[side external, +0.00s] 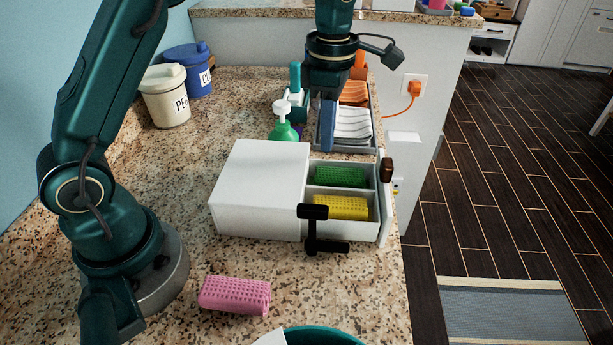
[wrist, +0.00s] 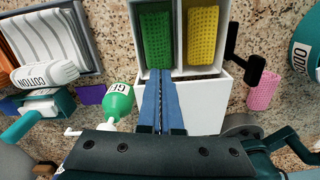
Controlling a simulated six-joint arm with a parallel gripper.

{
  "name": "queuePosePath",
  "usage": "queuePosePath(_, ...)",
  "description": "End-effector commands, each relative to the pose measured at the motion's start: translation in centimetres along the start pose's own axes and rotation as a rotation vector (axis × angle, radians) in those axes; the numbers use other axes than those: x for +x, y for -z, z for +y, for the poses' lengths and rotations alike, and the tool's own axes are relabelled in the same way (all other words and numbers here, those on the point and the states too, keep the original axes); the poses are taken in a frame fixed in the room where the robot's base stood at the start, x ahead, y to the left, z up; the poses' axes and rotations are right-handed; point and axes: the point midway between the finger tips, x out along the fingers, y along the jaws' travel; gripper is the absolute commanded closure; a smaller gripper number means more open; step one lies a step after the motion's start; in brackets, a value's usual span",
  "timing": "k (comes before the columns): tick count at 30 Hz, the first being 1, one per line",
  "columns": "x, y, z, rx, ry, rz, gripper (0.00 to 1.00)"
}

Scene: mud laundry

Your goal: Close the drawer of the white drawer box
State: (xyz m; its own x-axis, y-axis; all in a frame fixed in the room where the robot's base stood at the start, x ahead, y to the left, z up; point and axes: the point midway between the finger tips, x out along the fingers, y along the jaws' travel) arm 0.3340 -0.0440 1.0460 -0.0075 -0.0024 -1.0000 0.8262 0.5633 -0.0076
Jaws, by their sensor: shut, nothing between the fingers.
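The white drawer box (side external: 258,188) stands on the granite counter. Its drawer (side external: 313,182) is pulled out to the right and holds a green block (side external: 340,177) and a yellow block (side external: 341,207) in two compartments. A brown knob (side external: 386,170) is on the drawer front. In the wrist view, the box (wrist: 208,103) lies below the open drawer, with the green block (wrist: 156,40) and yellow block (wrist: 202,35) visible. My gripper (side external: 327,150) points down with its blue fingers shut and empty. In the wrist view, the fingertips (wrist: 162,72) overlap the drawer's near edge; contact is unclear.
A black T-shaped object (side external: 313,228) stands close in front of the drawer. A green pump bottle (side external: 284,128) and a grey tray of cloths (side external: 374,125) are behind the box. A pink block (side external: 235,295) lies at the front. The counter edge is just right of the drawer.

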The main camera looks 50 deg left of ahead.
Motion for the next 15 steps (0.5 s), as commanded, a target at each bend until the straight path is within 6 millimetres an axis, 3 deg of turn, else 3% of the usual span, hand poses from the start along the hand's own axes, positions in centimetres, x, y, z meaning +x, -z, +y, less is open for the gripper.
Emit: queuePosePath(15, -3.6, -3.8, 0.8, 1.329, -0.103, -0.072, 1.00)
